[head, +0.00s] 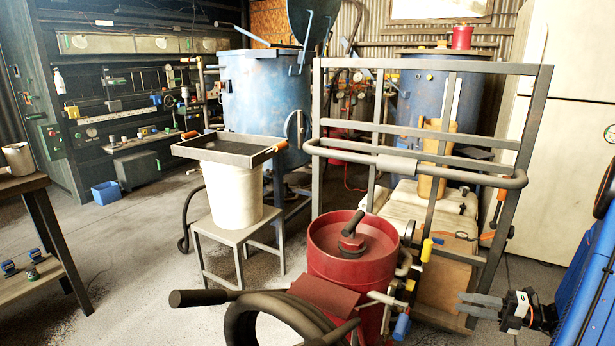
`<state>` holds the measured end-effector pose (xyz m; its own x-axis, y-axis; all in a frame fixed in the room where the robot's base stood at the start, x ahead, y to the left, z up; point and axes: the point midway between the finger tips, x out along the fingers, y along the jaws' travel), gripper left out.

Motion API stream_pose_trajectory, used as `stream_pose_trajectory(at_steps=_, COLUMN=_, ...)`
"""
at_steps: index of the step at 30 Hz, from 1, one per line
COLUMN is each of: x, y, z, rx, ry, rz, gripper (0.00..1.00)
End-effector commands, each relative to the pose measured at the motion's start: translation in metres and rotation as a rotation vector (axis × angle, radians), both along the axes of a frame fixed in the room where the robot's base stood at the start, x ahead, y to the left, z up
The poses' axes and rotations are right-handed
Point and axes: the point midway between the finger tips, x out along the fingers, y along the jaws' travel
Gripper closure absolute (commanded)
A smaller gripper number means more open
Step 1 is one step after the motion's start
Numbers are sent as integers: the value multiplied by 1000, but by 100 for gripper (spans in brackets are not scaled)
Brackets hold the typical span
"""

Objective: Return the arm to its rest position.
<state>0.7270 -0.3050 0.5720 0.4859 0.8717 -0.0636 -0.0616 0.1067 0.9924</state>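My gripper (461,304) is at the lower right, its grey fingers pointing left. The two fingers show apart with a narrow gap between them, and nothing is held. It is to the right of the red blast pot (330,275), apart from it in the picture. The pot stands upright in the front middle, with a dark handle on its top and valves with yellow and blue parts on its right side. Most of my arm is out of view past the right edge.
A grey metal frame (535,120) stands behind the pot, close to my gripper. A thick black hose (270,315) lies in front. A stool (225,233) bears a white bucket (230,195) and a dark tray (215,147). Blue panels (590,285) are at the right edge. Floor at left is open.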

Motion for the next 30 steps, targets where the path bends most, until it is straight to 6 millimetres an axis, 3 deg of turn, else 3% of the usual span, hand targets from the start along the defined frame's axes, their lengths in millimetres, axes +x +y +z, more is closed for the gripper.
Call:
stream_pose_trajectory(at_steps=6, x=-11, y=61, z=36, rx=-240, ry=-171, rz=204, gripper=70)
stream_pose_trajectory(at_steps=15, x=-41, y=131, z=72, rx=-535, ry=-446, rz=504, gripper=70)
stream_pose_trajectory(at_steps=21, x=-68, y=168, z=91, rx=-709, ry=-652, rz=715, gripper=70)
stream_pose_trajectory(at_steps=30, x=-110, y=207, z=113, rx=-933, ry=-985, rz=1047, gripper=70)
